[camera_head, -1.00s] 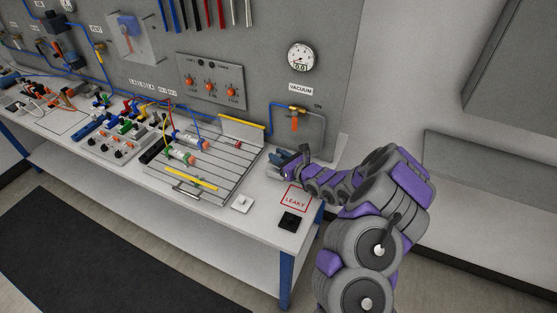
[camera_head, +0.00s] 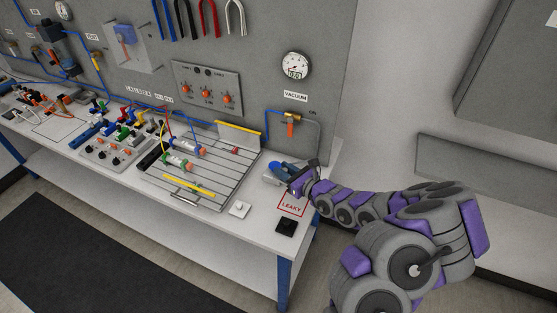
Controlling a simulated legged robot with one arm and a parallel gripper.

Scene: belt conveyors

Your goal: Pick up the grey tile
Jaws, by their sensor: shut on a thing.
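No tile that is clearly grey stands out. A small pale, nearly white tile (camera_head: 240,209) with a small raised spot lies on the bench front, and a black tile (camera_head: 287,227) lies to its right near the edge. My gripper (camera_head: 298,176) is above the right part of the bench, behind the red LEAKY square (camera_head: 292,204). It appears shut on a blue tool (camera_head: 282,169) that extends to its left. The jaws are small and partly hidden by dark finger parts. Both tiles are apart from the gripper.
A slotted plate (camera_head: 215,183) with a yellow bar and cylinders fills the bench to the left. A vacuum gauge (camera_head: 296,65) and orange-handled valve (camera_head: 291,118) are on the panel behind. Bare bench lies around the tiles.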

